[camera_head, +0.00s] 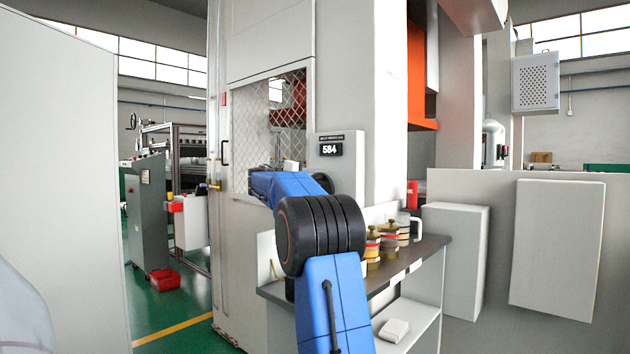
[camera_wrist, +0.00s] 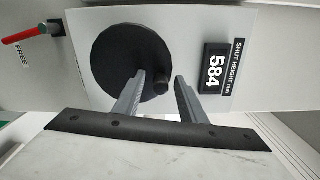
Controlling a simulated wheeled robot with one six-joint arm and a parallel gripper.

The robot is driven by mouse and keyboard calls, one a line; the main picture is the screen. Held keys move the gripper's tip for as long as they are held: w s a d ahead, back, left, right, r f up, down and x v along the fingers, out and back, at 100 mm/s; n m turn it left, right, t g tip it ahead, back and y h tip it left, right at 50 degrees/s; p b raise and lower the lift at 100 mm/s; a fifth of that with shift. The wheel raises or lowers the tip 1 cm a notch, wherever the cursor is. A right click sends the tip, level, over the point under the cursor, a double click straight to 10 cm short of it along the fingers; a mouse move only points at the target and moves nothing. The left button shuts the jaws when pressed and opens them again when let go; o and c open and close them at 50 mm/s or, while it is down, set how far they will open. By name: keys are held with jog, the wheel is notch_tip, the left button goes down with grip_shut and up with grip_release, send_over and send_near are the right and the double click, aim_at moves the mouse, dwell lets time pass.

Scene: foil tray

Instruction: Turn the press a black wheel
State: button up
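The black wheel (camera_wrist: 118,52) is a flat dark disc on the pale press panel in the wrist view. A small black knob (camera_wrist: 160,88) stands out from its lower right edge. My gripper (camera_wrist: 160,76) is open, its two grey fingers reaching up to the wheel. The left finger overlaps the disc and the right finger is beyond its edge. The knob appears in the gap between the fingers; contact cannot be told. In the head view, my blue arm hides the wheel and the gripper.
A "584" shut height display (camera_wrist: 215,68) is close right of the fingers; the display also shows in the head view (camera_head: 331,150). A red-handled switch (camera_wrist: 28,33) is at upper left. A shelf (camera_head: 425,252) with several brass-coloured pots (camera_head: 389,240) stands beside my arm.

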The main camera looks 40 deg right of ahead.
jog(key=s+a, duration=0.1)
jog(key=a, duration=1.6)
jog(key=shift+s+a, duration=0.15)
jog(key=shift+s, duration=0.1)
